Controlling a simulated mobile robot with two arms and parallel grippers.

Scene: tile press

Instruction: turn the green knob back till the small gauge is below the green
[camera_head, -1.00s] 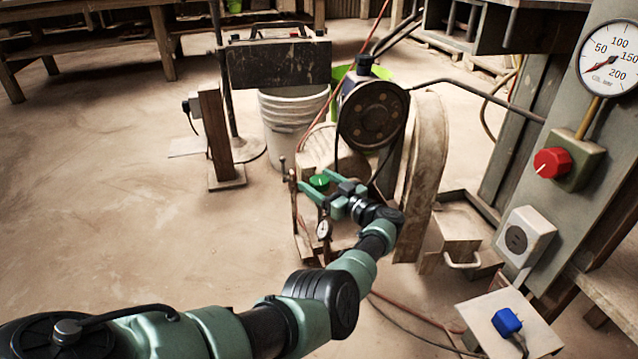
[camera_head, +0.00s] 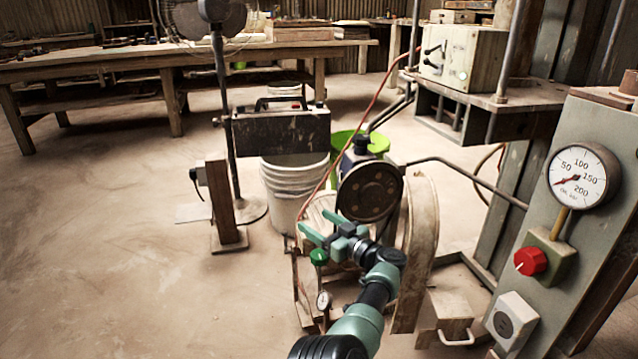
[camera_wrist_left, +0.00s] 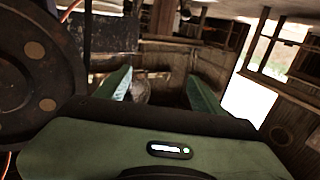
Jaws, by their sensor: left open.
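The green knob (camera_head: 319,257) sits on the compressor's front pipework, low in the middle of the head view. The small gauge (camera_head: 323,300) with a white face is just below it; its needle and green band are too small to read. My right gripper is not in view.
The compressor's dark flywheel (camera_head: 370,193) and belt guard (camera_head: 419,245) stand close right of the gripper. White buckets (camera_head: 292,185) are behind. The press column at right carries a large gauge (camera_head: 583,177) and a red knob (camera_head: 530,261). The floor at left is clear.

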